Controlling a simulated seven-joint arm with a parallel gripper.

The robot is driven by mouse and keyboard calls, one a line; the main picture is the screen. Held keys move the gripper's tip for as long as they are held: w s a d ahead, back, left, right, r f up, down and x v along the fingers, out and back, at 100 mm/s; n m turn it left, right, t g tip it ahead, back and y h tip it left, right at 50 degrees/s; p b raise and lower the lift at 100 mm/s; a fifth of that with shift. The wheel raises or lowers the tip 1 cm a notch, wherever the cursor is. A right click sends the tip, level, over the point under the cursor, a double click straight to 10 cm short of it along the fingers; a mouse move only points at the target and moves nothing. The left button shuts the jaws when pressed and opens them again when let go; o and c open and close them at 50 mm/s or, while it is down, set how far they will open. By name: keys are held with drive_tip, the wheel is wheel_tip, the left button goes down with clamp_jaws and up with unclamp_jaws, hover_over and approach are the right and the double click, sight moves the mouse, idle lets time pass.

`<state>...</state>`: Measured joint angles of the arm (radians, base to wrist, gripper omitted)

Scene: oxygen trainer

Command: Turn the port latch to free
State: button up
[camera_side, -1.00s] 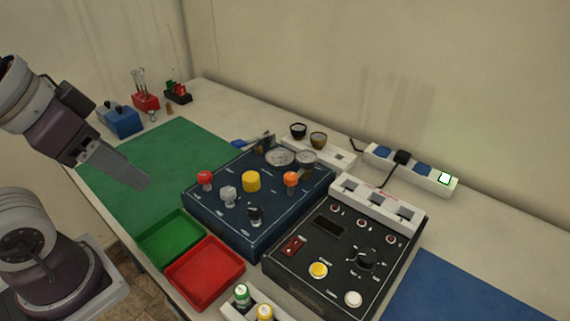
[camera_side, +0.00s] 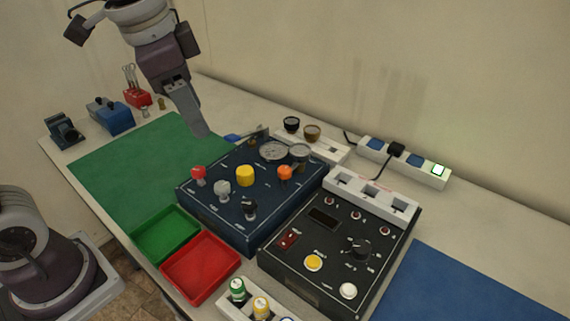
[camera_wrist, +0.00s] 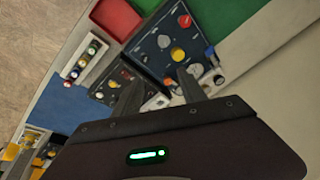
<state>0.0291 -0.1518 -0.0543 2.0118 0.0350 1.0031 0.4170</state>
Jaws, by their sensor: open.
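The blue trainer panel (camera_side: 219,207) stands mid-table with red (camera_side: 198,174), grey (camera_side: 222,189), yellow (camera_side: 245,175), orange (camera_side: 285,173) and black (camera_side: 250,208) knobs, and two gauges at its back. I cannot tell which part is the port latch. A small metal fitting (camera_side: 254,135) sits at its back edge. My gripper (camera_side: 200,130) is open and empty, above the far right of the green mat, left of the panel and apart from it. In the wrist view my gripper (camera_wrist: 160,92) points toward the panel (camera_wrist: 146,50), its yellow knob (camera_wrist: 177,54) beyond the fingers.
A black control box (camera_side: 290,262) stands right of the panel. Green (camera_side: 165,232) and red (camera_side: 200,268) trays lie in front. The green mat (camera_side: 125,170) is mostly clear; the blue mat (camera_side: 460,290) looks clear.

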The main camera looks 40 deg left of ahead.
drive_tip(key=w+d+f+m+g, duration=0.25)
drive_tip(key=w+f+m, duration=0.2)
drive_tip(key=w, duration=0.65)
drive_tip(key=m, duration=0.2)
approach(284, 168)
drive_tip(key=shift+s+a+f+g, duration=0.15)
drive_tip(key=shift+s+a+g, duration=0.1)
drive_tip(key=shift+m, duration=0.45)
drive_tip(key=f, duration=0.5)
drive_tip(key=w+f, duration=0.1)
drive_tip(key=f, duration=0.2)
drive_tip(key=shift+d+f, duration=0.15)
drive_tip(key=shift+f, duration=0.1)
drive_tip(key=shift+c, duration=0.4)
clamp_jaws()
